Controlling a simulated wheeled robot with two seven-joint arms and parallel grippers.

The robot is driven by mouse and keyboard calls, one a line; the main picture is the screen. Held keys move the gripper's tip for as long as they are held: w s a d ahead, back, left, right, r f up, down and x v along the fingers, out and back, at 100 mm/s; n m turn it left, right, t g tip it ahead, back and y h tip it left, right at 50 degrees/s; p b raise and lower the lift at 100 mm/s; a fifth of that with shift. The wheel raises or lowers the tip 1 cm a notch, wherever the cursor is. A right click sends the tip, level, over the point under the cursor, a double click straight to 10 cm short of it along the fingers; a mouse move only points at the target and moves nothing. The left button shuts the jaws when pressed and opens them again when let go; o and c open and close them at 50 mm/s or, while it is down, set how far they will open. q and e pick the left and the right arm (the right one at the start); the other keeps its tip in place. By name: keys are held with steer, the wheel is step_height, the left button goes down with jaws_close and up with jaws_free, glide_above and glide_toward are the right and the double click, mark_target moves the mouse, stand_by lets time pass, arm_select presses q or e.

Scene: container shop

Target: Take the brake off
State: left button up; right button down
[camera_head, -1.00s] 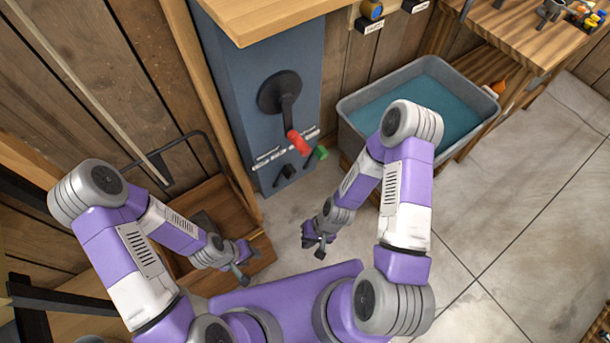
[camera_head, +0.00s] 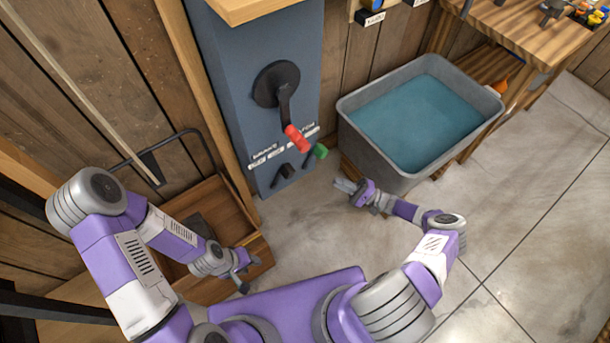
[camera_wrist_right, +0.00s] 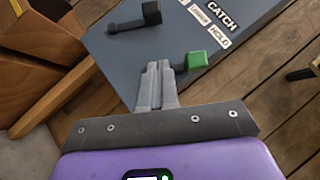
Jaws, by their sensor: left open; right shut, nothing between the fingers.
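A blue-grey cabinet (camera_head: 222,62) has a black crank (camera_head: 277,84) with a red handle (camera_head: 297,138). Below are a black lever (camera_head: 287,171) and a green-knobbed lever (camera_head: 320,151). In the right wrist view are the black lever (camera_wrist_right: 137,17), green knob (camera_wrist_right: 196,60) and labels (camera_wrist_right: 216,16) reading "CATCH" and "HOLD". Which lever is the brake I cannot tell. My right gripper (camera_head: 342,186) is shut and empty, right of and below the levers; in its wrist view its fingertips (camera_wrist_right: 158,66) appear left of the green knob.
A grey tub (camera_head: 352,132) with blue-green contents stands right of the cabinet. A wooden box (camera_head: 232,267) with a dark handle stands left of it. A workbench (camera_head: 500,28) with small items is at upper right. The concrete floor at right is clear.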

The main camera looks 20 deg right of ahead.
steer(key=shift+a, duration=0.1)
steer(key=s+a+r+x, duration=0.1)
steer(key=s+x, duration=0.1)
steer(key=x, duration=1)
steer(key=shift+a+p, duration=0.3)
steer(key=shift+r, duration=0.25)
